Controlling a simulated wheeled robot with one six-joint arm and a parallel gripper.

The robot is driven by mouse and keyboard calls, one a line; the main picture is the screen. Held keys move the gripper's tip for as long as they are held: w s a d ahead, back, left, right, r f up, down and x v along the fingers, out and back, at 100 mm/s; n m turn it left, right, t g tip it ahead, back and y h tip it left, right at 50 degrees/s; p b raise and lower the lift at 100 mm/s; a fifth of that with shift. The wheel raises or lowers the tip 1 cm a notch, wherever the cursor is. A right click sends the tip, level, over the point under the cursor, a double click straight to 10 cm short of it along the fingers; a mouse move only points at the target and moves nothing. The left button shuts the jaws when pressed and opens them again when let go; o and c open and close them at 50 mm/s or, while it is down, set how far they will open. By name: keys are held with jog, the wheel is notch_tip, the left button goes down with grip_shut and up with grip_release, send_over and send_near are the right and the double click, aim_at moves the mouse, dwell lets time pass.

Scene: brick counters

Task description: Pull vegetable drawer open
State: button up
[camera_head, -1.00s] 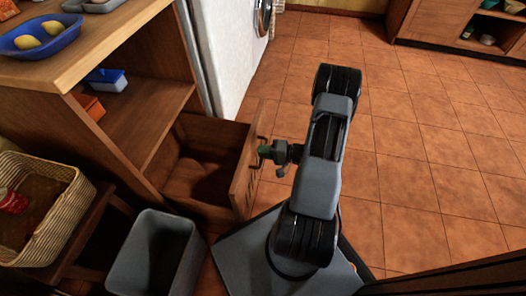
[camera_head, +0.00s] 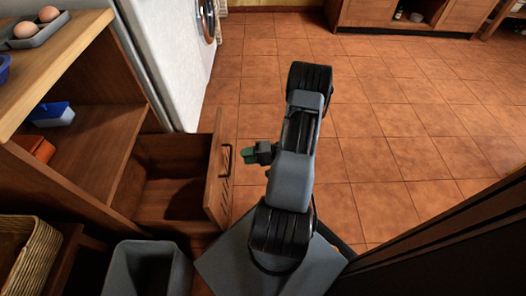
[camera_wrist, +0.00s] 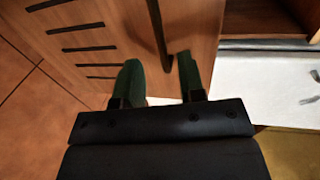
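The vegetable drawer (camera_head: 216,178) is a wooden drawer pulled out from the bottom of the wooden cabinet. Its inside is visible and looks empty. Its front panel has a dark upright handle (camera_head: 225,160) and dark slots. My gripper (camera_head: 246,155), with green fingers, is just right of the handle, with a small gap in the head view. In the wrist view the fingers (camera_wrist: 159,72) are apart, and the handle (camera_wrist: 158,35) shows between and beyond their tips. The gripper holds nothing.
A grey bin (camera_head: 150,270) stands in front of the drawer, beside a wicker basket (camera_head: 28,262). A white appliance (camera_head: 172,60) is behind the cabinet. A dark panel (camera_head: 450,250) is at the lower right. The tiled floor (camera_head: 380,140) is clear.

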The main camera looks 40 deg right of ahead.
jog(key=p+v, duration=0.1)
jog(key=v, duration=0.6)
dwell(0.5)
jog(key=a+r+n+g+h+p, duration=0.2)
jog(key=a+r+p, duration=0.5)
jog(key=r, duration=1.3)
jog(key=s+a+r+n+g+h+p, duration=0.1)
jog(key=a+r+n+h+p, duration=0.3)
jog(key=r+p, duration=1.2)
jog(key=a+r+n+g+h+p, duration=0.2)
jog(key=a+r+p, duration=0.8)
jog(key=r, duration=1.3)
jog(key=g+h+p, duration=0.1)
jog(key=g+h, duration=0.1)
jog(key=h, duration=0.1)
jog(key=shift+s+r+n, duration=0.15)
jog(key=shift+r+n, duration=0.15)
jog(key=shift+n, duration=0.1)
